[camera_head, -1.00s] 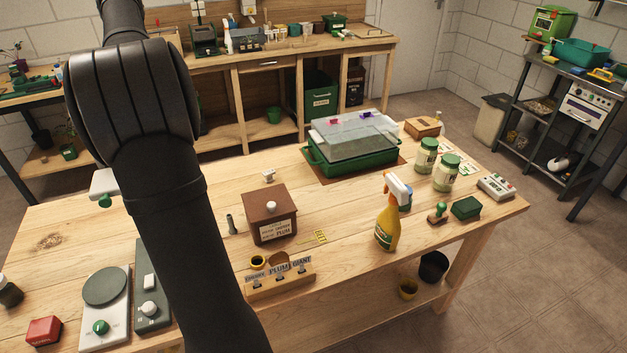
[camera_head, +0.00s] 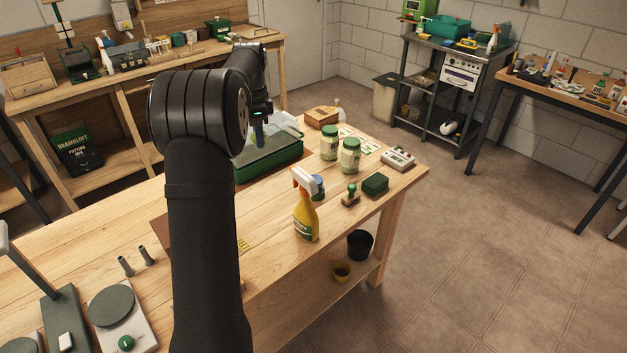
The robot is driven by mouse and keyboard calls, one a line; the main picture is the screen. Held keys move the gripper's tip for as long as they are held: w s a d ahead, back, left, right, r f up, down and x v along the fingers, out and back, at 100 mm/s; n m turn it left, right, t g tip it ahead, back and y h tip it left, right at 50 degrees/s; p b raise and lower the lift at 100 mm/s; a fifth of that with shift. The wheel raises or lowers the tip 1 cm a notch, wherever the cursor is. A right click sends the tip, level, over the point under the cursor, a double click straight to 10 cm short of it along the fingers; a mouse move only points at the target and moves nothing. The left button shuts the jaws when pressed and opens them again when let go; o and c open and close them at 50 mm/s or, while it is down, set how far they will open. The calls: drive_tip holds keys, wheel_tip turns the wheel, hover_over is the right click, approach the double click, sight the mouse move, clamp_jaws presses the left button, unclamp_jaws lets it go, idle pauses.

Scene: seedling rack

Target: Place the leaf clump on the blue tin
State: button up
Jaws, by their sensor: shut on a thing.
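My gripper (camera_head: 257,124) is at the far end of my arm, small and partly hidden by it, in front of the green propagator in the picture. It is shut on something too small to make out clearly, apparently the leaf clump. A small blue thing, apparently the blue tin (camera_head: 319,184), stands on the bench right behind the yellow spray bottle (camera_head: 306,217), which hides part of it. My gripper is to the left of it and farther back.
The green propagator (camera_head: 270,162) with a clear lid lies behind my arm. Two green-lidded jars (camera_head: 350,157), a stamp (camera_head: 351,195), a green box (camera_head: 375,184) and a meter (camera_head: 398,159) stand near the tin. The bench's right edge is close by.

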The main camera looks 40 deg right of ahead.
drive_tip(key=s+d+f+m, duration=0.3)
drive_tip(key=s+d+m, duration=0.1)
drive_tip(key=s+d, duration=0.45)
drive_tip(key=s+d+f+m, duration=0.4)
drive_tip(key=s+d, duration=0.4)
drive_tip(key=d, duration=0.1)
drive_tip(key=w+f, duration=0.2)
drive_tip(key=w, duration=0.1)
drive_tip(key=w+a+f, duration=0.1)
drive_tip(key=w+f, duration=0.1)
drive_tip(key=w, duration=0.2)
drive_tip(key=w+a+f, duration=0.1)
drive_tip(key=w+f, duration=0.1)
drive_tip(key=w, duration=0.2)
drive_tip(key=shift+f, duration=0.35)
drive_tip(key=shift+w+f, duration=0.1)
drive_tip(key=shift+f, duration=1.95)
drive_tip(key=o, duration=0.5)
drive_tip(key=shift+f, duration=0.15)
drive_tip(key=o, duration=0.5)
drive_tip(key=shift+c, duration=0.2)
